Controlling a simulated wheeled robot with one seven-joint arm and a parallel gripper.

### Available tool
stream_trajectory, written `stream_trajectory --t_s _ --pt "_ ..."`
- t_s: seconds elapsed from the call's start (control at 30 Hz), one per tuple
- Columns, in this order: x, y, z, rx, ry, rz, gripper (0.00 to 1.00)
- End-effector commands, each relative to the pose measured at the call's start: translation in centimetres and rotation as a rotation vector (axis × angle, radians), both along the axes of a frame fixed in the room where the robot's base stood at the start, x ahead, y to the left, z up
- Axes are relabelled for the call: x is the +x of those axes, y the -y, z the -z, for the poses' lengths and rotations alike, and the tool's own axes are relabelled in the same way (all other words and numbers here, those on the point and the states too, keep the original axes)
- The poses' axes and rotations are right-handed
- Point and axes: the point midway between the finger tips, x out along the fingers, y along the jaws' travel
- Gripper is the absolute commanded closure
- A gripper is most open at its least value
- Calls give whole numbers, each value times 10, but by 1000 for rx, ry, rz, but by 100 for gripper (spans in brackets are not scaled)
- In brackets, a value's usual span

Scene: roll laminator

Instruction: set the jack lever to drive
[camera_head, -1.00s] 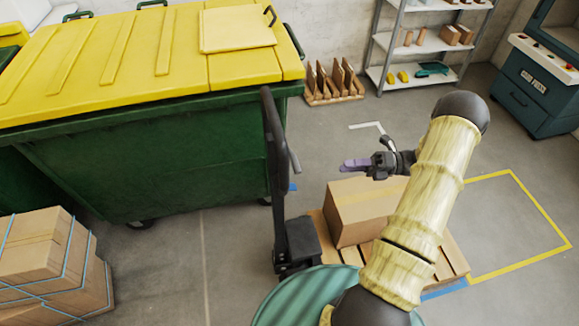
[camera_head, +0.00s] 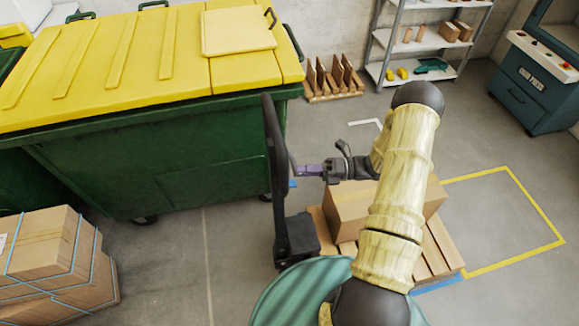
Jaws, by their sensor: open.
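The pallet jack (camera_head: 277,170) stands upright in the middle, with its dark handle column in front of the green bin and its base (camera_head: 298,238) at the pallet's left side. A small grey lever (camera_head: 293,165) sticks out on the right side of the handle column. My gripper (camera_head: 302,170), with purple fingertips, points left right at this lever. It is open and its fingertips are very close to the lever; I cannot tell whether they touch it. The lever's lower part is partly hidden by the fingertips.
A cardboard box (camera_head: 353,210) sits on a wooden pallet (camera_head: 437,247) below my arm. A green bin with a yellow lid (camera_head: 150,150) stands close behind the handle. Strapped boxes (camera_head: 45,255) stand at lower left. The yellow-taped floor area (camera_head: 500,220) at right is clear.

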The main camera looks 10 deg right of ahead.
Motion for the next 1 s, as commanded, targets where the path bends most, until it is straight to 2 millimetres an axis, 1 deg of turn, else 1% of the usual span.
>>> stream_trajectory --t_s 0.03,0.1,0.2,0.3,0.4,0.63,0.83,1.0 --pt "1 -10 -4 2 -3 -3 59" --pt "2 -21 -4 1 -4 -4 59" --pt "5 -35 -3 1 -2 -3 59" --pt "7 -43 -2 2 -2 -1 59" --pt "7 -46 0 0 -1 0 59" --pt "8 -46 0 0 0 1 59" --pt "8 -46 0 0 0 1 99" --pt "8 -46 0 0 0 1 100"
